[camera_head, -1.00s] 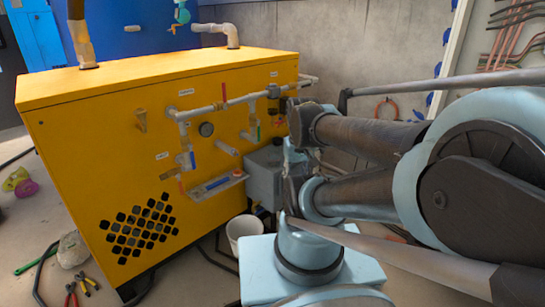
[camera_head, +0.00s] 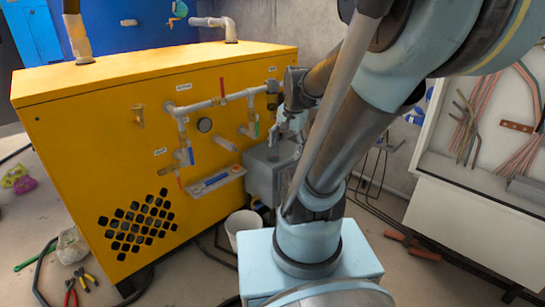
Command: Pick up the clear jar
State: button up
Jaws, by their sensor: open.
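I cannot make out a clear jar in this view; it may be hidden behind my arm or too small to tell. My gripper (camera_head: 281,132) is small and partly covered by my own arm links. It is open, in front of the right end of the yellow machine (camera_head: 75,150), near the pipework and above a grey box (camera_head: 262,177). I see nothing held in it.
A white bucket (camera_head: 243,226) stands on the floor. Pliers (camera_head: 71,293) lie at lower left. A white cabinet (camera_head: 470,215) stands at right.

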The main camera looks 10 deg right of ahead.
jog(key=w+d+m+y, duration=0.1)
jog(key=w+m, duration=1)
jog(key=w, duration=0.5)
jog(key=m+t, duration=0.1)
jog(key=m, duration=0.8)
send_near(271, 151)
notch_tip(271, 151, up, 3)
jog(key=w+d, duration=0.1)
jog(key=d, duration=0.2)
jog(key=shift+y, duration=0.4)
jog(key=x, duration=1.1)
jog(key=shift+w+a, duration=0.2)
jog(key=shift+w, duration=0.05)
jog(key=shift+w+x, duration=0.2)
jog(key=shift+x, duration=0.75)
jog(key=shift+w+x, duration=0.2)
jog(key=shift+x, duration=0.7)
jog(key=shift+w+a+f, duration=0.2)
jog(key=shift+w+f, duration=0.05)
jog(key=shift+f, duration=0.3)
jog(key=shift+c, duration=0.3)
jog(key=c, duration=1.1)
